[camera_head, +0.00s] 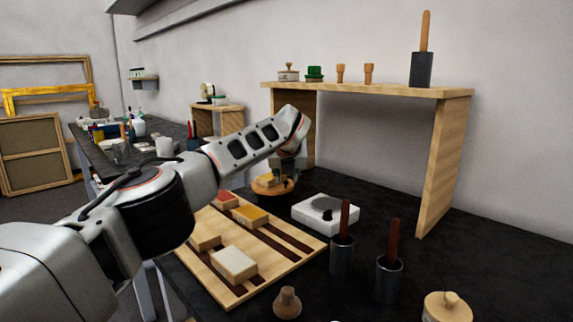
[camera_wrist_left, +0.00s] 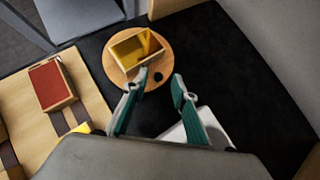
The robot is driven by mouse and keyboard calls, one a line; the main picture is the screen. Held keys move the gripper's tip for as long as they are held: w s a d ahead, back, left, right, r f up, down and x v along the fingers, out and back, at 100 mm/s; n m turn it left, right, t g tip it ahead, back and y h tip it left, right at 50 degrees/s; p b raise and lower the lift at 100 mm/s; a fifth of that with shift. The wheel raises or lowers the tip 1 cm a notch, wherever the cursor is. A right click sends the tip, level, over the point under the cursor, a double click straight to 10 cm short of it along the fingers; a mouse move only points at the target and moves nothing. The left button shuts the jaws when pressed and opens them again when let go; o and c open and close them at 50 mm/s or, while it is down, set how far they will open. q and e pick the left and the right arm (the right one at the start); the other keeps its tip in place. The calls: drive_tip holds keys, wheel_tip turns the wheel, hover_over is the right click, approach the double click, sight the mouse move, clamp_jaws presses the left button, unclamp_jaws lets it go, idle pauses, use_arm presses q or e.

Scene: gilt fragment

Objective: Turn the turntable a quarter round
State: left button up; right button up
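The turntable is a round light-wood disc (camera_head: 265,187) on the dark bench beyond the wooden board, partly hidden by my left gripper in the head view. My right gripper is not in view.
A wooden board with dark strips (camera_head: 213,270) holds several blocks. A white device (camera_head: 325,213) stands right of the turntable. Two dark cups with brown handles (camera_head: 389,278) stand nearer. A wooden shelf (camera_head: 445,160) rises behind. Dark bench shows bare right of the turntable in the wrist view.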

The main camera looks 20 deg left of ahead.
use_arm(q)
drive_tip(key=shift+s+d+r, duration=0.1)
drive_tip(key=shift+s+r, duration=0.4)
drive_tip(key=shift+s, duration=0.3)
drive_tip(key=v, duration=0.8)
drive_tip(key=shift+s+d+r, duration=0.15)
drive_tip(key=shift+s+r, duration=0.1)
drive_tip(key=shift+r, duration=0.05)
